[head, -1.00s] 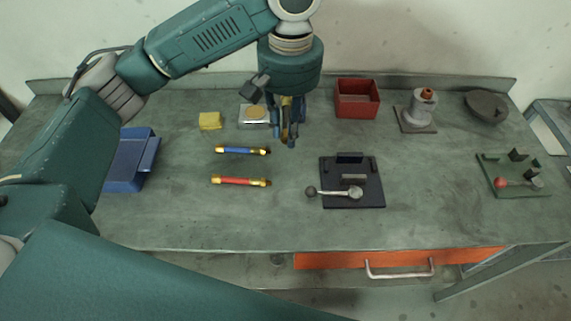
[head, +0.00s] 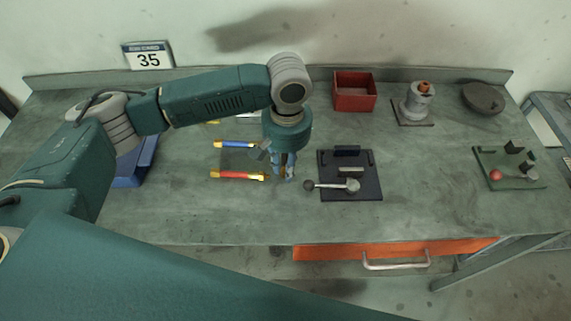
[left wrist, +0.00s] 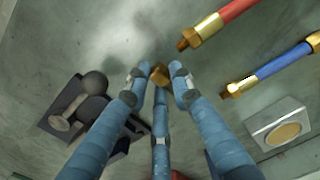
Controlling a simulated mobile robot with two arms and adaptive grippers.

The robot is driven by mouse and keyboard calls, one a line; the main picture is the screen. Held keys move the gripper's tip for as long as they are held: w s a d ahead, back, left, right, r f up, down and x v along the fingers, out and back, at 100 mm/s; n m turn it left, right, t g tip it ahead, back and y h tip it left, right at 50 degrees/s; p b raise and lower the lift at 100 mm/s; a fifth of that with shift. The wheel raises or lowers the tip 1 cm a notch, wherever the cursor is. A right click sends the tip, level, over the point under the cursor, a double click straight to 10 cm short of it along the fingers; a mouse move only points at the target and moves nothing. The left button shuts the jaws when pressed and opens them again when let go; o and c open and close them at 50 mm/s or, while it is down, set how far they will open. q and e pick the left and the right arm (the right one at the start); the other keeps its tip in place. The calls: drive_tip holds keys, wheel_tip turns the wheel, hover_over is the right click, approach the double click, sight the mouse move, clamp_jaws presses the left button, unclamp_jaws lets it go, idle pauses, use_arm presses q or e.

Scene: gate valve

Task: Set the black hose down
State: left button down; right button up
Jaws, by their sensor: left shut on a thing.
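My left gripper (head: 284,174) is shut on the black hose, over the table between the hoses on the left and the black fixture. In the left wrist view the brass end (left wrist: 160,73) of the held hose shows between the fingertips; its black body is hidden by the fingers. I cannot tell whether it touches the table. A red hose (head: 238,175) and a blue hose (head: 237,144) with brass ends lie on the table left of the gripper. My right gripper is not in view.
A black fixture plate (head: 350,190) with a ball-ended lever lies close right of the gripper. Behind stand a red bin (head: 355,95) and a grey valve body (head: 414,105). A small device with a tan disc (left wrist: 283,134) shows in the left wrist view. The table's front is clear.

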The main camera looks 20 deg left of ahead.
use_arm(q)
drive_tip(key=c, duration=1.8)
unclamp_jaws()
